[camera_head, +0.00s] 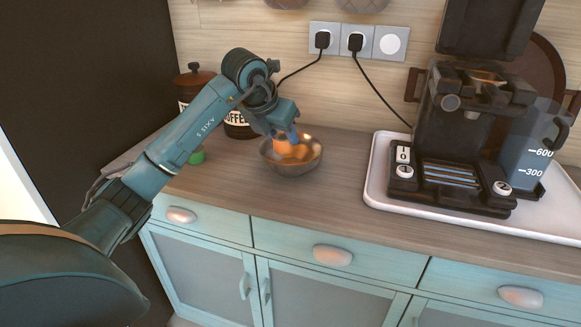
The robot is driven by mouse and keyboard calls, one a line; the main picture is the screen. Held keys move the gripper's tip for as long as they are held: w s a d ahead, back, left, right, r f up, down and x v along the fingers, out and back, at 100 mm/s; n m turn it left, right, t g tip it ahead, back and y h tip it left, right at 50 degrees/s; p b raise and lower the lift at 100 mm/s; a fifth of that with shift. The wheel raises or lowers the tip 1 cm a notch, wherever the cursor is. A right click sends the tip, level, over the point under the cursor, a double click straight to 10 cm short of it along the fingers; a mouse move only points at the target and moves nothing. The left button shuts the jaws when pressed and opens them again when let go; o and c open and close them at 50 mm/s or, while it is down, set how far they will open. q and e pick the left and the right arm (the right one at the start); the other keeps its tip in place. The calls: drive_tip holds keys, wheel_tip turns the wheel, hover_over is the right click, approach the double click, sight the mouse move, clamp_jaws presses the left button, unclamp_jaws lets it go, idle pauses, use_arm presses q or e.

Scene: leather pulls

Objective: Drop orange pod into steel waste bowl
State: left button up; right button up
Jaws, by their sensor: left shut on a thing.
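The steel waste bowl (309,163) stands on the wooden counter, left of the coffee machine. My left gripper (291,136) points down over the bowl. It is shut on the orange pod (284,146), which shows just below the fingers, at or slightly within the bowl's rim. An orange tint shows inside the bowl; I cannot tell whether it is a reflection or part of the pod. My right gripper is not in view.
A coffee machine (465,140) and a measuring jug (534,150) stand on a white tray (376,180) at the right. The counter in front of the bowl is clear.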

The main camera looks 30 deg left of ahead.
use_arm(q)
drive_tip(key=shift+f, duration=0.25)
drive_tip(key=o, duration=1)
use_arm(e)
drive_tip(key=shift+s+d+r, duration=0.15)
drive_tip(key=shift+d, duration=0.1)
use_arm(q)
drive_tip(key=v, duration=1.3)
drive_tip(key=shift+r+p, duration=0.1)
drive_tip(key=shift+p, duration=0.2)
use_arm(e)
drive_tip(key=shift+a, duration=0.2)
